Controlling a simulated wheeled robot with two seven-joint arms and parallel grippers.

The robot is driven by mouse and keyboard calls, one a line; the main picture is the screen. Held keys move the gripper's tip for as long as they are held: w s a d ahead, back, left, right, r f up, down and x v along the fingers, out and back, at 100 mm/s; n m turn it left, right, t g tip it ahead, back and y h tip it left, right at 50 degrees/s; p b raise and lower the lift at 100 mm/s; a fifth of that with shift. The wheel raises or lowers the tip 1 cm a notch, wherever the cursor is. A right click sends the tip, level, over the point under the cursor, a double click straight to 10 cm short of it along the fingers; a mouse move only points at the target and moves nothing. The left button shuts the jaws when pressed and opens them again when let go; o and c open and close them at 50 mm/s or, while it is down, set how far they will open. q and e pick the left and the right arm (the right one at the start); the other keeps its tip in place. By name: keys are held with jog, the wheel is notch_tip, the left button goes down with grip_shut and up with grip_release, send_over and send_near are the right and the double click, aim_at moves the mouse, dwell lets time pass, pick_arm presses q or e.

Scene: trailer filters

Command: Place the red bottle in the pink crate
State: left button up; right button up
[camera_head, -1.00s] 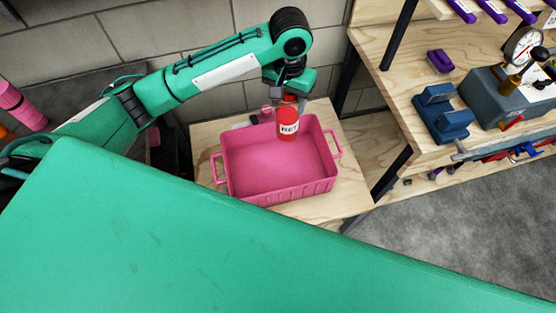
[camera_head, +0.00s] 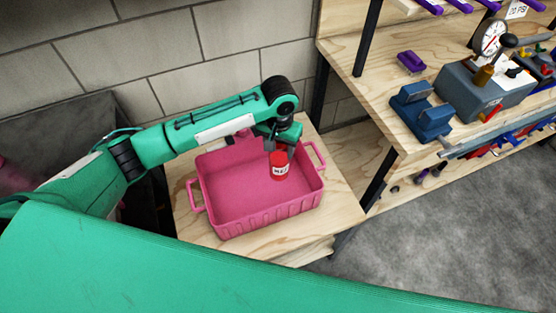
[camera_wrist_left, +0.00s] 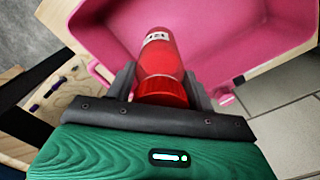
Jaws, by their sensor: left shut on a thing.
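The red bottle (camera_head: 279,168) with a white label hangs upright in my left gripper (camera_head: 281,146), over the right part of the pink crate (camera_head: 262,215). My left gripper is shut on the bottle's upper end. In the left wrist view the bottle (camera_wrist_left: 158,60) sits between the two fingers (camera_wrist_left: 160,88), with the pink crate (camera_wrist_left: 215,40) beyond it. The bottle's lower end appears inside the crate's outline; I cannot tell whether it touches the crate floor. My right gripper does not show.
The crate stands on a light wooden table (camera_head: 345,205) beside a grey block wall (camera_head: 205,50). To the right is a wooden workbench (camera_head: 375,95) with a blue vise-like block (camera_head: 420,112), a purple item (camera_head: 411,61) and a gauge device (camera_head: 485,90). Grey floor (camera_head: 460,230) lies at the right.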

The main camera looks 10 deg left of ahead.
pick_arm(q)
notch_tip(320, 180, down, 6)
jog(key=shift+f, duration=0.3)
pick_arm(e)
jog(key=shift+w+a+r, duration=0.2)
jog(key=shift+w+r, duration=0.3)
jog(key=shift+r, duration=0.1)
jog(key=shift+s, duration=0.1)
pick_arm(q)
jog(key=o, duration=1.3)
jog(key=shift+f, duration=0.1)
jog(key=shift+o, duration=1)
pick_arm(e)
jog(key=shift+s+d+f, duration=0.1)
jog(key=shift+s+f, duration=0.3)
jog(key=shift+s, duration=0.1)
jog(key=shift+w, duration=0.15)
